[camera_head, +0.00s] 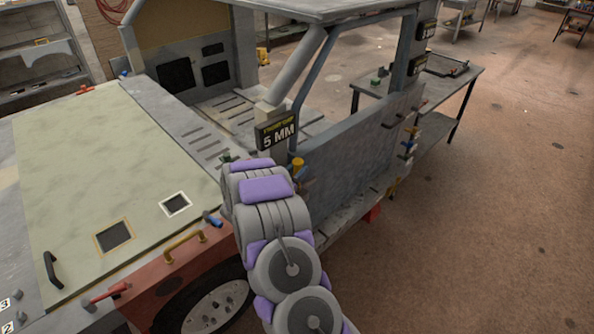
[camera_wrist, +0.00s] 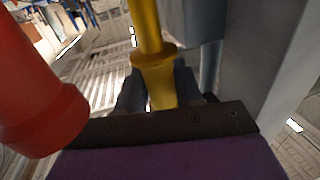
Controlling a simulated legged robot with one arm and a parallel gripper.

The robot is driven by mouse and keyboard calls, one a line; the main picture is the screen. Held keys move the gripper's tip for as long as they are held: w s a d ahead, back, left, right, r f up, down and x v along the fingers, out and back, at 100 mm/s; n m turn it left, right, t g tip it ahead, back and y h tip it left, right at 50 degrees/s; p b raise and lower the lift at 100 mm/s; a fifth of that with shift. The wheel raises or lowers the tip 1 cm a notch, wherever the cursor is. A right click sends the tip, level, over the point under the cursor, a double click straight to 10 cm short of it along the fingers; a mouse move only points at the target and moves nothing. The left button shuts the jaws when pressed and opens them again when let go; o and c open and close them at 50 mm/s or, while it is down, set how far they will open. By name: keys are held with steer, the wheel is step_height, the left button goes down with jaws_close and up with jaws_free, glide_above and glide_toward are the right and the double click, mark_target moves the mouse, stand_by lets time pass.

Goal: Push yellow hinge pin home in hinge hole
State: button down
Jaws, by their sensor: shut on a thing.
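The yellow hinge pin (camera_wrist: 150,45) runs upright through the middle of the wrist view, with a wider collar low on it. My gripper (camera_wrist: 160,88) is shut on it, with dark fingers on either side of the collar. In the head view a yellow piece, apparently the pin (camera_head: 298,163), shows just beyond the end of my arm, by the vehicle frame's door post. My gripper is mostly hidden there behind my own arm. The hinge hole cannot be made out, so I cannot tell how deep the pin sits.
A red cylindrical part (camera_wrist: 35,95) is close on the left in the wrist view. A "5 MM" sign (camera_head: 277,133) stands just above my arm's end. The side panel (camera_head: 350,145) lies right of it, the hood (camera_head: 100,180) left. Open floor (camera_head: 480,220) is at right.

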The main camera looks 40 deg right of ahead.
steer(key=shift+r, duration=0.4)
steer(key=shift+a+p, duration=0.15)
steer(key=shift+p, duration=0.55)
stand_by(1.1)
steer(key=shift+f, duration=0.35)
stand_by(0.4)
steer(key=shift+r, duration=0.1)
steer(key=shift+r, duration=0.2)
stand_by(0.4)
